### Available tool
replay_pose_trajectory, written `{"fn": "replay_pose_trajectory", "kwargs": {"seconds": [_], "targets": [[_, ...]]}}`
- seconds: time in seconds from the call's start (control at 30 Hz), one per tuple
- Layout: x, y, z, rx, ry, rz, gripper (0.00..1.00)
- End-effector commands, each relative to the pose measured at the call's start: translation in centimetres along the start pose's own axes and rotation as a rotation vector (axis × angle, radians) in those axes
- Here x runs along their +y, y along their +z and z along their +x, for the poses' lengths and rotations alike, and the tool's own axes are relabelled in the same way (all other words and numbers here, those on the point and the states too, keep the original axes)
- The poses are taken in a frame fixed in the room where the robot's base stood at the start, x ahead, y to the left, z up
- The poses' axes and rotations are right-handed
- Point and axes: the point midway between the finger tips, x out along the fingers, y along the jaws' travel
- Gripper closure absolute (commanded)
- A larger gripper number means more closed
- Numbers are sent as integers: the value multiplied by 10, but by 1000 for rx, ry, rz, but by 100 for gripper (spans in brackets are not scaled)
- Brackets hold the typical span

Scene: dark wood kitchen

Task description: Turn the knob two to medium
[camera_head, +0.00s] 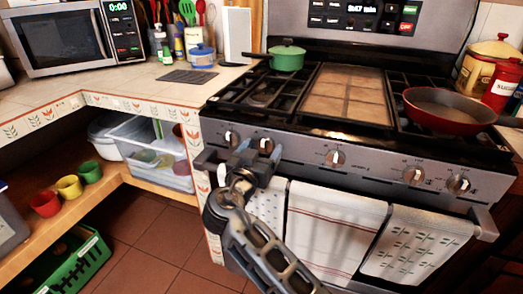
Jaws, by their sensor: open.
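The stove's front panel (300,153) carries a row of several round knobs with light pointers. The second knob from the left (264,145) is right by my gripper (257,151), which partly covers it. My gripper is open, its fingers pointing at the panel around this knob; I cannot tell whether they touch it. The leftmost knob (230,138) is just left of my gripper. The middle knob (335,158) and two knobs on the right, one of them here (413,174), stand clear. The knob markings are too small to read.
A green pot (287,56) and a red pan (448,108) stand on the stove top. Towels, such as the striped one (335,225), hang on the oven handle below my gripper. The counter edge (150,102) is to the left.

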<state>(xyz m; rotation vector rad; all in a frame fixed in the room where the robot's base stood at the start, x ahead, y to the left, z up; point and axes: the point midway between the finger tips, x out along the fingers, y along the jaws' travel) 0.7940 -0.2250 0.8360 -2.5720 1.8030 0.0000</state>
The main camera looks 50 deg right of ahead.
Motion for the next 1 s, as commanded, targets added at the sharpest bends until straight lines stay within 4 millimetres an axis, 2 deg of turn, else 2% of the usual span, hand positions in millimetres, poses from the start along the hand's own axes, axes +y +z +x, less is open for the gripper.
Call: {"fn": "replay_pose_trajectory", "kwargs": {"seconds": [0.07,0.63,1.0], "targets": [[0,0,0,0,0,0,27],[0,0,0,0,0,-1,81],[0,0,-1,0,-1,-68,81]]}}
